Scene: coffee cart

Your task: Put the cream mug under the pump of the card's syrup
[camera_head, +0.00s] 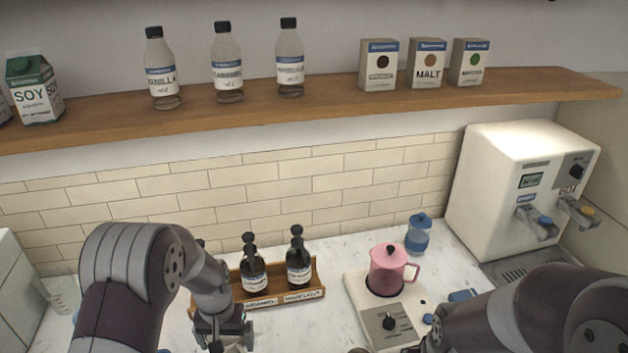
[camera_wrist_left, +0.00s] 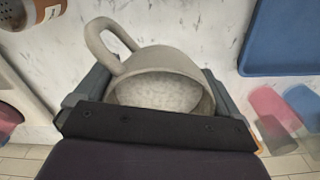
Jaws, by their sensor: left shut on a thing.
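The cream mug (camera_wrist_left: 165,65) sits between the jaws of my left gripper, which are shut on it. In the wrist view its handle points to the upper left, and the jaw housing hides its lower part. In the head view my left gripper (camera_head: 222,335) is low in front of the wooden syrup rack (camera_head: 262,302). Two dark pump bottles stand there, a left one (camera_head: 254,278) and a right one (camera_head: 299,265) above a label that seems to read hazelnut. My left arm hides the rack's left end. I see no order card. My right gripper's fingers are out of view.
A pink pitcher (camera_head: 387,272) stands on a white appliance (camera_head: 388,318) right of the rack. A blue-lidded jar (camera_head: 418,234) is behind it. A white dispenser (camera_head: 515,190) stands at the right. A blue tray (camera_wrist_left: 285,35) shows in the wrist view.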

